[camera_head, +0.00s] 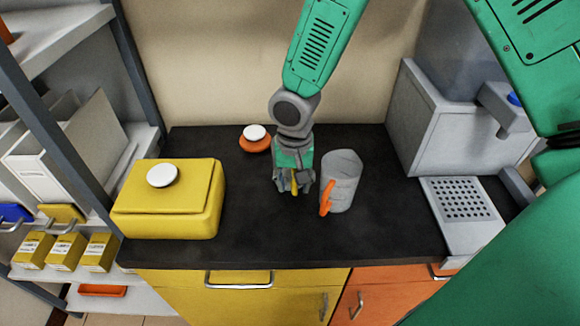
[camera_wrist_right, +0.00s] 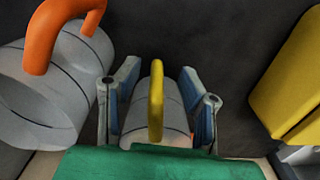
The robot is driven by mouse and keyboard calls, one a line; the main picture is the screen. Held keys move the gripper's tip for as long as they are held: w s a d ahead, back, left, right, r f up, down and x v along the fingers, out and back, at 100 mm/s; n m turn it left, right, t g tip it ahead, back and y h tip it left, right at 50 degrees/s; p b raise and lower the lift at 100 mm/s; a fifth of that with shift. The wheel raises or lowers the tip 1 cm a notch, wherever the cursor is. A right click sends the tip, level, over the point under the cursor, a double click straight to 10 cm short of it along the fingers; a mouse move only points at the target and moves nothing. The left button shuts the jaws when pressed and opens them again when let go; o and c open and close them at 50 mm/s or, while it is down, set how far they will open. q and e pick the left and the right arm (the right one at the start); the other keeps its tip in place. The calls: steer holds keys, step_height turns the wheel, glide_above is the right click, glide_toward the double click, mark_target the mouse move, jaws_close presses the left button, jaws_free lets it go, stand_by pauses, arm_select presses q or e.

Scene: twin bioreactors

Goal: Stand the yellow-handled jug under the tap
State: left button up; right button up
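The yellow-handled jug shows in the right wrist view as a grey body with a yellow handle (camera_wrist_right: 156,100). In the head view my right gripper (camera_head: 293,183) hides most of it; only a bit of yellow handle (camera_head: 294,187) shows. My right gripper (camera_wrist_right: 160,105) is open, with its fingers on either side of the handle and visible gaps between. The grey tap (camera_head: 506,110) with a blue top juts from the grey unit at the right, above a perforated drip tray (camera_head: 460,205). My left gripper is not in view.
A grey jug with an orange handle (camera_head: 341,178) stands close right of my right gripper. A yellow box (camera_head: 168,215) with a white knob stands left. An orange item with a white top (camera_head: 255,138) sits at the back. Dark counter (camera_head: 395,225) is free before the tray.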

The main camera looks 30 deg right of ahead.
step_height(320, 180, down, 2)
steer(key=shift+w+f, duration=0.1)
steer(key=shift+f, duration=0.05)
steer(key=shift+d, duration=0.4)
jaws_close()
steer(key=shift+a, duration=0.2)
